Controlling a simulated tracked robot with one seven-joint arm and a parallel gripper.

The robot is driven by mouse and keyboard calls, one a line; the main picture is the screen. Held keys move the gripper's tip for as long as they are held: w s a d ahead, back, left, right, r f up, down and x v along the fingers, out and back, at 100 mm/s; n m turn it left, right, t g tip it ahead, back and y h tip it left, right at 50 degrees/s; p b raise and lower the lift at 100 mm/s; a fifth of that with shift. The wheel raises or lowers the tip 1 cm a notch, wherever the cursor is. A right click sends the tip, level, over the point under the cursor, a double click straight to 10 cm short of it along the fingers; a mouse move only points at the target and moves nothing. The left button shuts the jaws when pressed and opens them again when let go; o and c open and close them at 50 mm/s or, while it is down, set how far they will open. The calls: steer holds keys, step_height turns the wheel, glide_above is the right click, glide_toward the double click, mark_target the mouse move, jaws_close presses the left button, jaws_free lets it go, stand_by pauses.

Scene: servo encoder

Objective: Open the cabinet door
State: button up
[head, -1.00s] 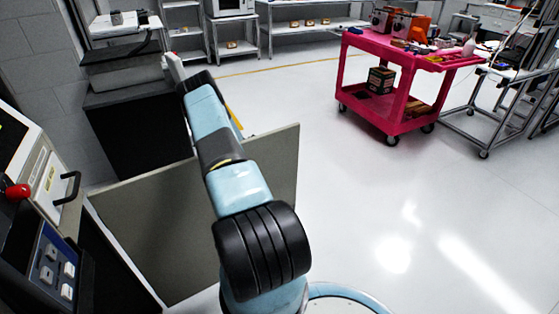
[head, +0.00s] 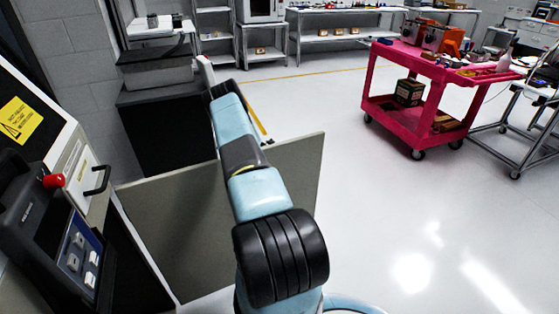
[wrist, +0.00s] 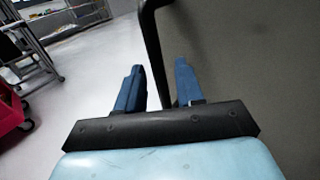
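The cabinet door (head: 235,215) is a flat grey-green panel. In the head view it stands swung out from the cabinet (head: 50,150) at the left, leaving a dark opening. My light-blue arm reaches across in front of it, and the gripper's fingers are hidden there. In the wrist view the door (wrist: 245,70) fills the right side, with a black bar handle (wrist: 151,40) on it. My gripper (wrist: 158,72) has two blue fingers spread apart. The handle's bar runs down between them in the picture, with gaps showing; contact cannot be told.
A control panel (head: 80,255) with a red knob is on the cabinet at the left. A dark bench (head: 160,130) stands behind the door. A pink cart (head: 415,100) is at the right, and it also shows in the wrist view (wrist: 10,115). The floor between door and cart is clear.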

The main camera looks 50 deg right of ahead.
steer(key=v, duration=1)
steer(key=shift+w, duration=0.35)
steer(key=shift+a+f, duration=0.1)
steer(key=shift+a, duration=0.1)
